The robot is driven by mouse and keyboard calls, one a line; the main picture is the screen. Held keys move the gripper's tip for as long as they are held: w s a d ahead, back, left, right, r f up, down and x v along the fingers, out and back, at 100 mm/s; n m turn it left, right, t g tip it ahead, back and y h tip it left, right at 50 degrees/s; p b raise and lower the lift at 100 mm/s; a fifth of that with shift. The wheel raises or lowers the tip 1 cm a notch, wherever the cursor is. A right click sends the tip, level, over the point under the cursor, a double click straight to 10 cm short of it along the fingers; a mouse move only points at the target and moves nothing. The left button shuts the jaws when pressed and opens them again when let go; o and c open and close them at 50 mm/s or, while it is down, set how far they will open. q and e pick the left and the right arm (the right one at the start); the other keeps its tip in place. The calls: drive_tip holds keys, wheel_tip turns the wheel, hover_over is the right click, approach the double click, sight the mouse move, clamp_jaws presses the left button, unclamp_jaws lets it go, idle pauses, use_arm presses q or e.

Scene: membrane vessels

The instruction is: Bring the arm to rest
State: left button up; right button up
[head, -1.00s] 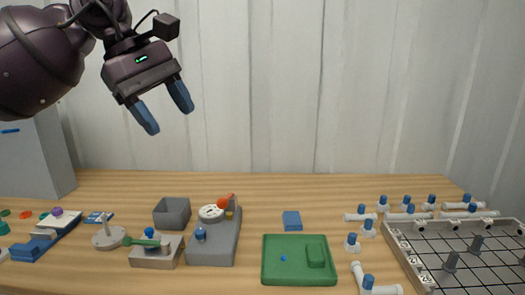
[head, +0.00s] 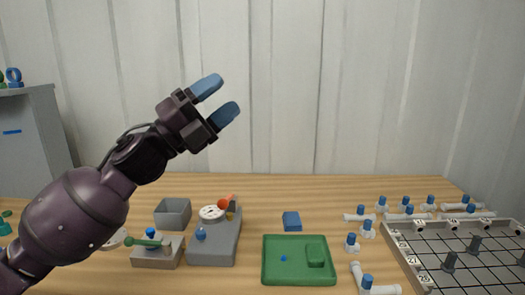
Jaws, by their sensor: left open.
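My left gripper (head: 217,102) is raised in the air above the left half of the table, well clear of everything on it. Its two blue fingertips point up and to the right, apart, with nothing between them. My left arm comes in from the lower left and hides the left part of the table. My right gripper does not show.
The wooden table (head: 340,190) holds a grey open box (head: 172,213), a grey fixture (head: 213,245), a green tray (head: 300,277), a blue block (head: 291,220), several white fittings and a gridded rack (head: 455,245). A grey cabinet (head: 35,135) stands left.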

use_arm(q)
drive_tip(key=w+a+f+n+t+y, duration=0.2)
drive_tip(key=a+f+n+t+y, duration=0.3)
drive_tip(key=f+n, duration=0.45)
drive_tip(key=w+a+f+n+t+y, duration=0.1)
drive_tip(key=a+f+n+t+y, duration=0.1)
drive_tip(key=f+n+t+y, duration=0.5)
drive_tip(key=s+a+f+n+g+y, duration=0.25)
drive_tip(key=f+n, duration=0.35)
drive_tip(key=f, duration=0.3)
drive_tip(key=s+a+f+n+g+y, duration=0.1)
drive_tip(key=s+a+f+n+y, duration=0.3)
drive_tip(key=f, duration=0.6)
drive_tip(key=s+a+f+n+g+y, duration=0.2)
drive_tip(key=s+a+f+n+g, duration=0.1)
drive_tip(key=s+f, duration=0.9)
drive_tip(key=s+a+f+n+g+y, duration=0.2)
drive_tip(key=s+f+n, duration=0.3)
drive_tip(key=s+f, duration=0.7)
drive_tip(key=shift+s+a+g, duration=0.7)
drive_tip(key=shift+s+g, duration=0.15)
drive_tip(key=shift+s, duration=0.1)
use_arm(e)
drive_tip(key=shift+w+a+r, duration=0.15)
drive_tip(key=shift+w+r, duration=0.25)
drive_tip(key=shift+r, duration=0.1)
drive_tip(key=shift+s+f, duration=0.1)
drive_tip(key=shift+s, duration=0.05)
